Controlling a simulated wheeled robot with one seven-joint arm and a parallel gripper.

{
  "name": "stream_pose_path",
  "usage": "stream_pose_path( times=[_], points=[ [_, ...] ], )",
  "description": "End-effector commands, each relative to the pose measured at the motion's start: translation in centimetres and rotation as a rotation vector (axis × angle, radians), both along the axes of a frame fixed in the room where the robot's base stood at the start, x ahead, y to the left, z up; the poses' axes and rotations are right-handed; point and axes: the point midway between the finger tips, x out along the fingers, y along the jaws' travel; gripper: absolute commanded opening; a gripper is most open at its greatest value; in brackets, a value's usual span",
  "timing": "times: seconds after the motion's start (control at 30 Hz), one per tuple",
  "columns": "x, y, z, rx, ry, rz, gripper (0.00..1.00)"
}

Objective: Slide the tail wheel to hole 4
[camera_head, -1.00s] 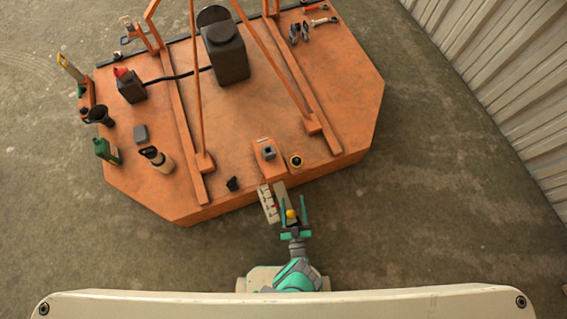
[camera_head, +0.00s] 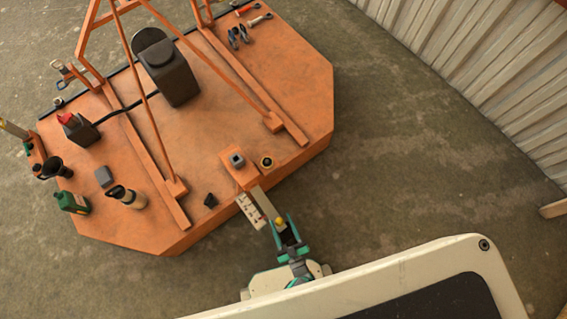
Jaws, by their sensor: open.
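A pale tail wheel bar (camera_head: 262,201) sticks out from an orange bracket at the near edge of the orange deck (camera_head: 215,115). A cream plate (camera_head: 250,210) with small red marks lies beside the bar's left side; its marks are too small to read. A yellow knob (camera_head: 279,221) shows at the bar's outer end. My gripper (camera_head: 284,222) is open, its teal fingers pointing at the deck around the knob. I cannot tell whether they touch it. The wheel itself and the holes cannot be made out; my gripper and arm cover that area.
The deck carries a dark tank (camera_head: 172,78), a green jug (camera_head: 73,202), a beige flask (camera_head: 127,196), a black-and-yellow round part (camera_head: 266,162) and pliers (camera_head: 238,36). Orange struts rise above it. A corrugated wall (camera_head: 490,80) stands right. Concrete floor between is clear.

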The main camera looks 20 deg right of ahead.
Motion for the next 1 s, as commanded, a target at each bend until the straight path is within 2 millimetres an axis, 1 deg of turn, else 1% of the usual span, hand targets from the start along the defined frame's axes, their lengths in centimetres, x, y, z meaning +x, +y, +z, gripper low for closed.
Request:
stream_pose_path(
  times=[0.2, 0.4, 1.0],
  points=[
    [-1.2, 0.0, 0.0, 0.0, 0.002, 0.003, 0.5],
    [-1.8, 0.0, 0.0, 0.0, 0.001, 0.003, 0.5],
    [-1.9, -0.1, 0.0, 0.0, 0.0, 0.002, 0.5]
  ],
)
